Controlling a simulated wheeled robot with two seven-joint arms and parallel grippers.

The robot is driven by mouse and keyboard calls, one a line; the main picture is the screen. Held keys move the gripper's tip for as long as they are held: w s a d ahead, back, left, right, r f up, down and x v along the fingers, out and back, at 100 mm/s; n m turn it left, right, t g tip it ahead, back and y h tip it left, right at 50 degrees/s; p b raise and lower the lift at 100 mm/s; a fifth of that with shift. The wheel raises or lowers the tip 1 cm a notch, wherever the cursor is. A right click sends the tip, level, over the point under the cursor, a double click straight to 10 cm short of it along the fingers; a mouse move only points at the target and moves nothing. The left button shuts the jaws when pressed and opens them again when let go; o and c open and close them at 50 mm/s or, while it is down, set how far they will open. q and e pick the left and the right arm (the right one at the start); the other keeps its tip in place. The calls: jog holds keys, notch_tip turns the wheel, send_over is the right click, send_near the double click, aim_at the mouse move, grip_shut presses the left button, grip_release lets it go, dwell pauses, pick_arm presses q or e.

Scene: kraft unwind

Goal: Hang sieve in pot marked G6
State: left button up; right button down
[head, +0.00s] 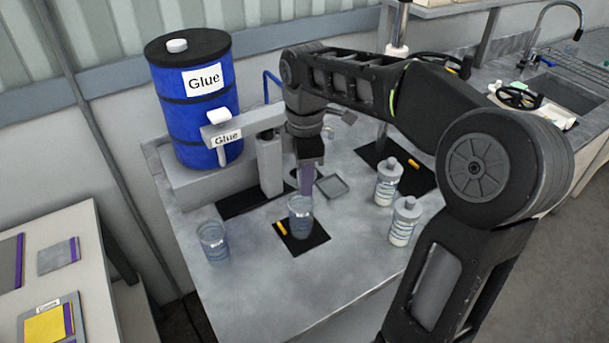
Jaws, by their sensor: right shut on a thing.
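My right gripper (306,163) points down above the middle of the grey bench. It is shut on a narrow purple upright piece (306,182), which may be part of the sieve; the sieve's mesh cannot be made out. The lower end of this piece meets the rim of a translucent pot (301,222) standing on a black mat (313,241) with a yellow tag. I cannot tell whether it is inside the pot or behind it. A second translucent pot (213,243) stands at the bench's left. No G6 marking is readable. My left gripper is out of view.
A blue glue drum (195,125) with a dispenser stands at the back left. Two white-capped bottles (387,188) (402,228) stand on the right. A small grey square dish (332,186) lies behind the middle pot. The bench front is clear.

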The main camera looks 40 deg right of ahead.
notch_tip(320, 180, down, 8)
jog(key=b, duration=0.5)
jog(key=shift+r, duration=0.2)
dwell(0.4)
jog(key=c, duration=1)
grip_release()
